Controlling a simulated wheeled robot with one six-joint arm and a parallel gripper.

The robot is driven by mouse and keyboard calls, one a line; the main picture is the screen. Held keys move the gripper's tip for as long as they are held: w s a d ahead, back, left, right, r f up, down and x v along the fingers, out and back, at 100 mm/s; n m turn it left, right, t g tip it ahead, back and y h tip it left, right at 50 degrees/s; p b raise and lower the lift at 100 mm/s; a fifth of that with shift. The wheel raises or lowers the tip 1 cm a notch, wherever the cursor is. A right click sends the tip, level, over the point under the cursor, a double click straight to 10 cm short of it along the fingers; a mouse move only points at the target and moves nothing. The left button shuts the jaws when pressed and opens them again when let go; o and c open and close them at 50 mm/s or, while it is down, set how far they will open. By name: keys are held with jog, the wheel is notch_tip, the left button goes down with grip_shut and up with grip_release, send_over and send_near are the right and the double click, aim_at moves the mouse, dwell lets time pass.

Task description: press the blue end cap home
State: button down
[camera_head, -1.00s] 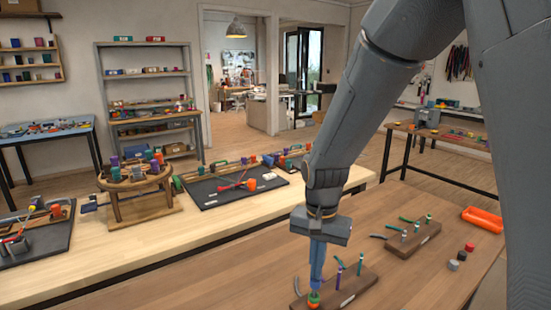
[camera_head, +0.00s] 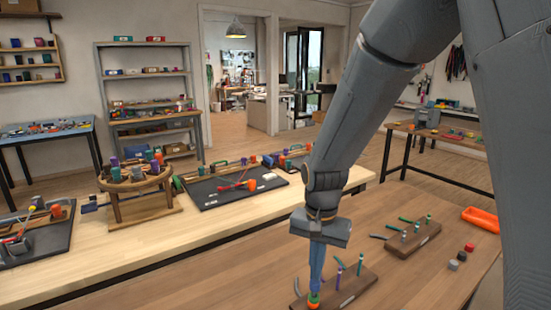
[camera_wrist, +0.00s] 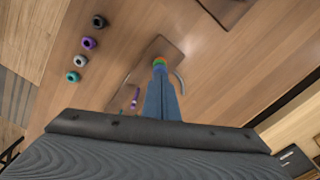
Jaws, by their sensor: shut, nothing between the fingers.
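My gripper (camera_head: 315,283) points down with its slim blue fingers together, nothing between them. Its tips are at a small green and orange piece (camera_head: 313,299) at the near left end of a wooden block (camera_head: 348,293). The wrist view shows the tips (camera_wrist: 160,68) at this green and orange top, over the end of the block (camera_wrist: 167,45). I cannot tell a blue end cap apart from the blue fingers; it may be hidden under them. Purple and teal posts (camera_head: 339,278) stand farther along the same block, with grey cord ends beside them.
A second wooden block (camera_head: 412,241) with upright posts and cords stands behind, to the right. An orange tray (camera_head: 482,219) lies at the table's right. Several loose caps (camera_head: 461,256) sit near it.

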notch_tip(320, 180, up, 7)
jog(key=p, duration=0.6)
jog(key=shift+r, duration=0.1)
jog(key=s+d+f+n+t+b, duration=0.1)
jog(key=s+d+f+n+b, duration=0.2)
jog(key=s+d, duration=0.6)
jog(key=shift+s+d+n+b, duration=0.3)
jog(key=shift+s+n+b, duration=0.25)
jog(key=shift+s+n, duration=0.55)
